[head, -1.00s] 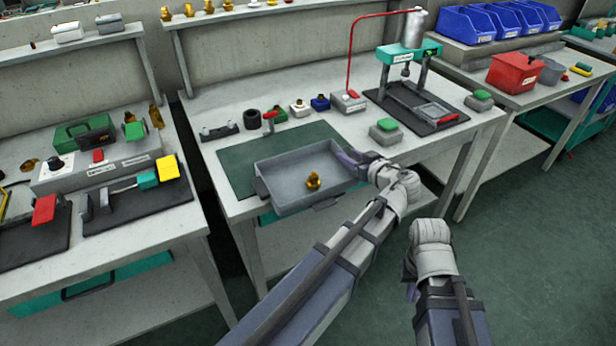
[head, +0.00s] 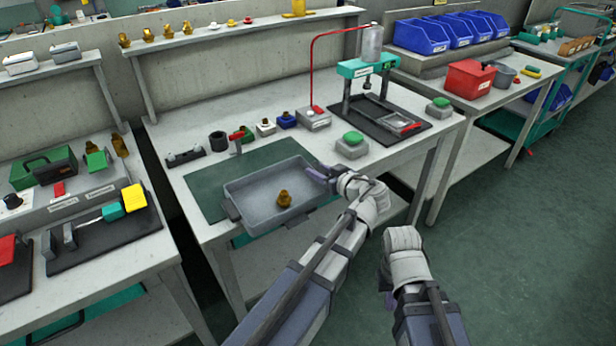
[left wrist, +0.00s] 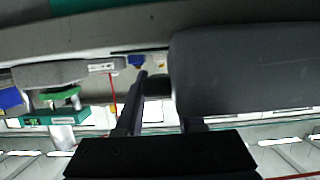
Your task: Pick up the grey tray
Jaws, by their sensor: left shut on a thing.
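The grey tray (head: 256,196) is a shallow rectangular box with dark handles on its ends. In the head view it is over the front of the green mat (head: 203,192), its near side past the bench's front edge. A brass fitting (head: 284,199) stands in it. My left gripper (head: 322,175) is at the tray's right end, shut on it there. In the left wrist view the tray (left wrist: 240,70) fills the upper right beside the fingers. Whether it touches the bench is unclear. My right gripper (head: 385,278) is off the bench's front; its jaws are mostly hidden by the hand.
A green button box (head: 352,146) stands right of the tray. The press (head: 368,72) is behind it. Small parts and a black ring (head: 218,143) line the mat's back edge. A second bench with fixtures is at the left. Open floor lies front right.

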